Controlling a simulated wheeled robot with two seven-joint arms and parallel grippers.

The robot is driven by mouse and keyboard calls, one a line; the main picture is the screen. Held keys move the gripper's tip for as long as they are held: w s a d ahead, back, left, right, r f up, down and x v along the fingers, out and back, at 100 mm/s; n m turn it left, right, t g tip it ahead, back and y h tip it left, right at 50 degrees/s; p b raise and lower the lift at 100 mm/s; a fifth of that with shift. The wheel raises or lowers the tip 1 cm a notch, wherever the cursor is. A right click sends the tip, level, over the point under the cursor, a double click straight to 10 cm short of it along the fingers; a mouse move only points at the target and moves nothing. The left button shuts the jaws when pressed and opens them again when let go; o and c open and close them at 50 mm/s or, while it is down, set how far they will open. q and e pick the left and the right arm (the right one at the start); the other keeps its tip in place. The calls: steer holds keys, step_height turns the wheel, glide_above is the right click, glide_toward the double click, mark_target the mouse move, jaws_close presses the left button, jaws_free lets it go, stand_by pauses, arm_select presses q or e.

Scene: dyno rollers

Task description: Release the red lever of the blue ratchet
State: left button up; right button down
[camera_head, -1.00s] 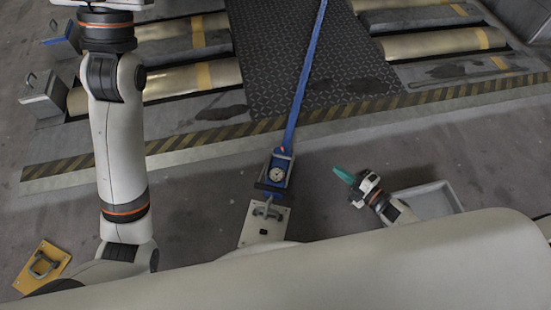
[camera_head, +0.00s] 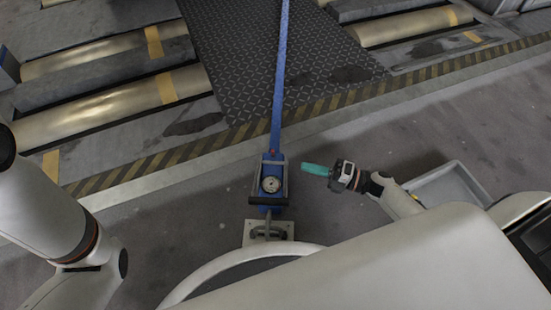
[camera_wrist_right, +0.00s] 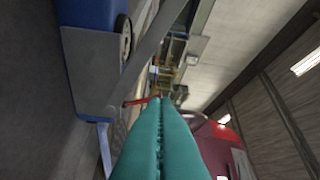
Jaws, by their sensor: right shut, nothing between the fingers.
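The blue ratchet (camera_head: 281,199) with a round white gauge stands on the floor at the end of a taut blue strap. A small red part, apparently the red lever (camera_head: 273,152), shows at its far end. In the right wrist view, the red lever (camera_wrist_right: 138,102) shows just left of the fingertips, and the blue ratchet body (camera_wrist_right: 92,14) is at upper left. My right gripper (camera_head: 304,167), with teal fingers, is shut and empty, to the right of the ratchet and apart from it. My left gripper is out of view; only my left arm shows.
The blue strap (camera_head: 281,60) runs over the dark tread plate (camera_head: 325,55). A floor anchor plate (camera_head: 284,227) sits behind the ratchet, towards me. A grey tray (camera_head: 455,187) lies at right. Rollers (camera_head: 115,99) lie beyond the striped edge. A red object (camera_wrist_right: 222,140) shows in the wrist view.

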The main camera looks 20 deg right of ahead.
mark_target(273, 153)
steer(key=b+x, duration=0.4)
steer(key=x, duration=0.5)
steer(key=shift+f+b, duration=0.15)
steer(key=shift+b, duration=0.2)
steer(key=shift+w+a, duration=0.3)
steer(key=shift+a, duration=0.1)
